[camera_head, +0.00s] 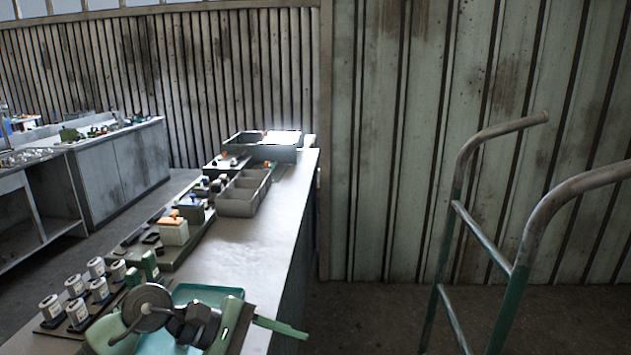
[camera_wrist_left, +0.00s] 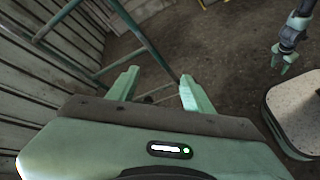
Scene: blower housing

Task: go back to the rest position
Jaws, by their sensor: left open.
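My left gripper (camera_head: 285,328) is low in the head view, at the right edge of the workbench, with its green finger pointing right. In the left wrist view its two green fingers (camera_wrist_left: 160,84) are spread apart with nothing between them, above bare floor. My right gripper (camera_wrist_left: 281,60) shows small at the upper right of the left wrist view, hanging with its two fingers apart and empty. It is not in the head view.
The long workbench (camera_head: 252,232) carries a grey divided bin (camera_head: 243,194), a blue-grey tray (camera_head: 265,148) and several white cylinders (camera_head: 77,312). A green-and-grey tubular rail (camera_head: 452,210) stands at the right. Floor between bench and rail is clear.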

